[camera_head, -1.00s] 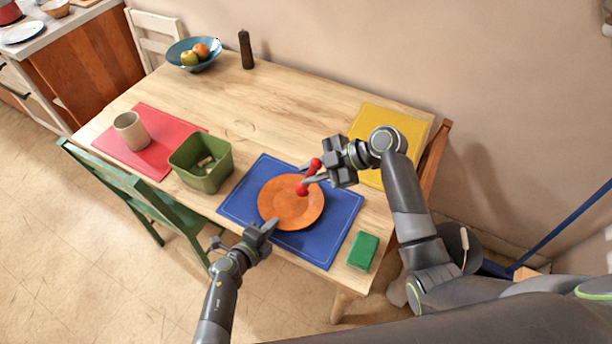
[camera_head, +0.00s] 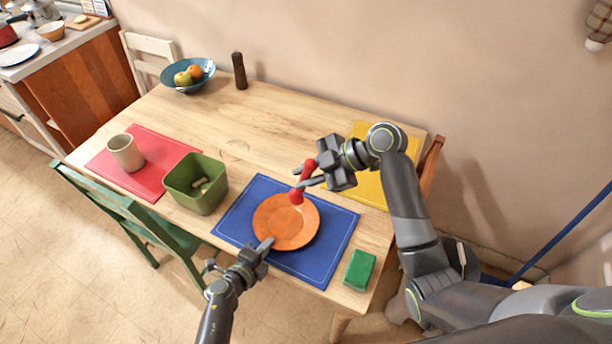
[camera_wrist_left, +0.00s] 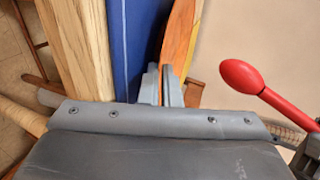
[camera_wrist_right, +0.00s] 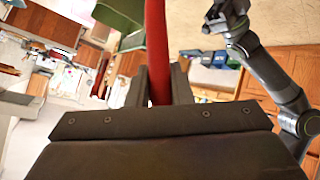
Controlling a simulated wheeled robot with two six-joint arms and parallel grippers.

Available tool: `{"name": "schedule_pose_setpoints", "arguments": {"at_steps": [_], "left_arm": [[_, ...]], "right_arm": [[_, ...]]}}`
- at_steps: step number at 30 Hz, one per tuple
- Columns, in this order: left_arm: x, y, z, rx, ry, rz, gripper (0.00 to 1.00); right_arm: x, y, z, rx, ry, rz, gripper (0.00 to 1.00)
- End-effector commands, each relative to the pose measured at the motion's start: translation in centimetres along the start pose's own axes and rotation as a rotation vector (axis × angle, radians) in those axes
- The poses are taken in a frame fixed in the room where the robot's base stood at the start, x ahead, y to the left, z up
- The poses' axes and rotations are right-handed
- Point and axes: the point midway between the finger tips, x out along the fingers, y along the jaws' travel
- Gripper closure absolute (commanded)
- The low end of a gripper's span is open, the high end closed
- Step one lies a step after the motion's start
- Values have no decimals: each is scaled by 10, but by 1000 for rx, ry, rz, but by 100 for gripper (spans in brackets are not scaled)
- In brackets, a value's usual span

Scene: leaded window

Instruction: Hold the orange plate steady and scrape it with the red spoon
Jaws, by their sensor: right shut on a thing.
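The orange plate (camera_head: 286,224) lies on the blue mat (camera_head: 330,238). My left gripper (camera_head: 266,244) is at the plate's near-left rim. In the left wrist view its two fingers (camera_wrist_left: 164,85) are close together, with a thin orange strip of the plate (camera_wrist_left: 181,42) between them; whether they press on the rim is unclear. My right gripper (camera_head: 309,177) is shut on the red spoon (camera_head: 297,195), holding it tilted over the plate's far side. Contact with the plate is not clear. The spoon's red end also shows in the left wrist view (camera_wrist_left: 240,74).
A green bin (camera_head: 197,200) with small things inside stands left of the blue mat. A green sponge (camera_head: 359,270) lies at the near right. A beige cup (camera_head: 126,153) stands on the red mat (camera_head: 172,148). A fruit bowl (camera_head: 205,74) and a dark mill (camera_head: 239,72) are at the back.

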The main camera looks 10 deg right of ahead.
Motion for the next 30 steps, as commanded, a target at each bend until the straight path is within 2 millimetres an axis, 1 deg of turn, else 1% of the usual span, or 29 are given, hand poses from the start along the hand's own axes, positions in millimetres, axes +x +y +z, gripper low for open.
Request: {"name": "schedule_pose_setpoints", "arguments": {"at_steps": [8, 9, 14, 26, 30], "left_arm": [[0, 1, 0, 0, 0, 2, 100], [0, 1, 0, 0, 0, 2, 93], [0, 1, 0, 0, 0, 2, 72], [-1, 5, -1, -1, 0, 8, 72], [-4, 6, -1, -1, 0, 9, 72]], "right_arm": [[0, 0, 0, 0, 0, 0, 100], [0, 0, 0, 0, 0, 0, 100], [0, 0, 0, 0, 0, 0, 100], [0, 0, 0, 0, 0, 0, 100], [0, 0, 0, 0, 0, 0, 100]]}}
